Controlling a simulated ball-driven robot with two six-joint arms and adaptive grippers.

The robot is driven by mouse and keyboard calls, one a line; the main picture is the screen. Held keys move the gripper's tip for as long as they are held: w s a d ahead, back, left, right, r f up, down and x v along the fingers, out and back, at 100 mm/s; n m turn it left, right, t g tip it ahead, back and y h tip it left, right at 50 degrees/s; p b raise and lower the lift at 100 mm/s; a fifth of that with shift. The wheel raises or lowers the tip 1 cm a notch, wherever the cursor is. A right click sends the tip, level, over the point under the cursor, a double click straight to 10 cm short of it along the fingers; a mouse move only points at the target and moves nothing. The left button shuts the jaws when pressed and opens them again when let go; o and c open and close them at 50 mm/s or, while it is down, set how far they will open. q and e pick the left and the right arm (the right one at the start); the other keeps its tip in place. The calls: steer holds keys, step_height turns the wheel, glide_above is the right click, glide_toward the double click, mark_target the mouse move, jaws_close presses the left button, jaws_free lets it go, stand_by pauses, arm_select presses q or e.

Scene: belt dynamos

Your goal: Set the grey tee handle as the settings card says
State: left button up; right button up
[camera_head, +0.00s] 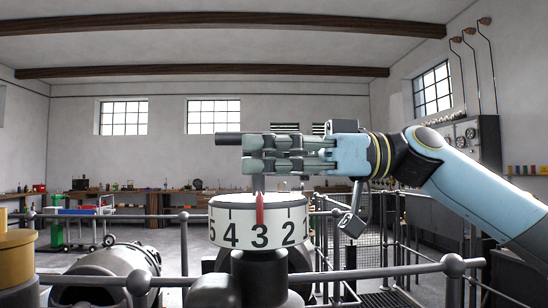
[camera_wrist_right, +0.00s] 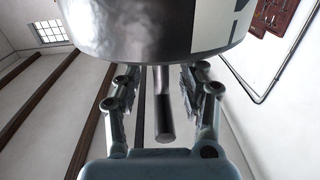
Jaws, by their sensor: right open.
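The grey tee handle (camera_head: 228,139) stands above a white number drum (camera_head: 232,213); its dark bar end sticks out to the left past my fingers. A red pointer (camera_head: 260,210) lines up with the 3 on the drum. My right gripper (camera_head: 262,153) comes in from the right at the height of the bar and hides most of it. In the right wrist view the bar (camera_wrist_right: 165,118) lies between the two open fingers, with gaps at both sides, and the drum (camera_wrist_right: 150,30) fills the top. The settings card cannot be made out. My left gripper is not in view.
A grey railing (camera_head: 400,270) with ball joints crosses in front. A yellow cylinder (camera_head: 15,258) stands at the left edge and a grey machine (camera_head: 100,272) lies near it. Workbenches (camera_head: 150,200) line the back wall. A gauge panel (camera_head: 470,140) is at the right.

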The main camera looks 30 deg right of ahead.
jaws_close()
stand_by(0.4)
